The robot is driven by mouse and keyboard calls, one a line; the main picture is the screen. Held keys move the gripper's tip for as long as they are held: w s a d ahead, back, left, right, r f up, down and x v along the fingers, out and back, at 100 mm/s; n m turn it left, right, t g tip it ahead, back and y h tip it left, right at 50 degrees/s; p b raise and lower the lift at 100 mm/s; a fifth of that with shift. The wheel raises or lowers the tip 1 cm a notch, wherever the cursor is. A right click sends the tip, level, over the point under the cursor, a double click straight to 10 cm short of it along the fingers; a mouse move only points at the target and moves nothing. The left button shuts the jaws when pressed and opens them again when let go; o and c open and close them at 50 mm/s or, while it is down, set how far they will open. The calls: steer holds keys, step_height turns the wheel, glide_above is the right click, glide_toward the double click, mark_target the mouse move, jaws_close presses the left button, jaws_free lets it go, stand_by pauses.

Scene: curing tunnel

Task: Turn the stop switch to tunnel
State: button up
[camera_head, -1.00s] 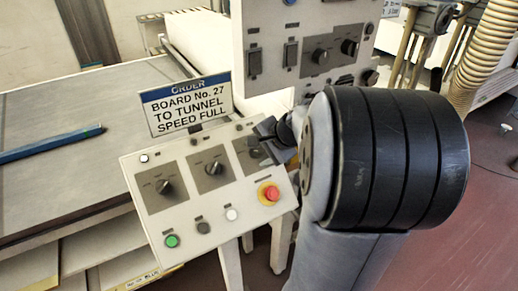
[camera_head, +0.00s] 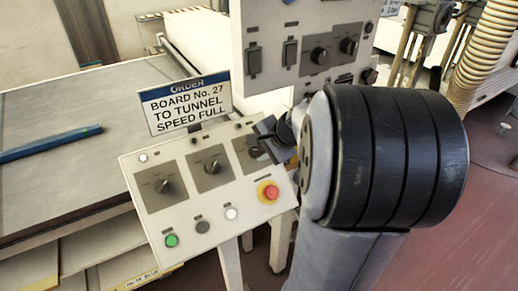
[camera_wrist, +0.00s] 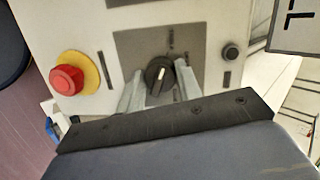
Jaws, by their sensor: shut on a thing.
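The sloped control panel (camera_head: 189,212) carries three black rotary switches on grey plates. My gripper (camera_wrist: 158,88) is at the rightmost of them, the one nearest the red stop button. In the wrist view its two pale fingers stand on either side of this black switch knob (camera_wrist: 160,75) and are shut on it. The knob's white mark points up, slightly to the right. The small labels around it are too blurred to read. In the head view my gripper (camera_head: 271,138) partly covers the same knob (camera_head: 254,150).
A red stop button on a yellow ring (camera_head: 268,192) is close below the gripper. The left (camera_head: 163,186) and middle (camera_head: 212,167) switches sit beside. The order sign (camera_head: 187,104) reads "BOARD No. 27 TO TUNNEL SPEED FULL". An upright panel (camera_head: 303,50) stands behind.

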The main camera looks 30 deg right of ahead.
steer(key=m, duration=0.4)
steer(key=shift+m+t, duration=0.3)
steer(key=shift+t, duration=0.1)
steer(key=m+t, duration=0.1)
steer(key=m, duration=0.3)
steer(key=shift+m, duration=0.3)
steer(key=m, duration=0.4)
steer(key=shift+s+m+t+p, duration=0.1)
steer(key=shift+m+t+p, duration=0.2)
steer(key=shift+t+p, duration=0.1)
steer(key=shift+f+m+h+p, duration=0.1)
steer(key=shift+m+h+p, duration=0.25)
steer(key=shift+m, duration=1.75)
steer(key=o, duration=1)
steer(key=shift+d, duration=0.1)
steer(key=shift+c, duration=0.2)
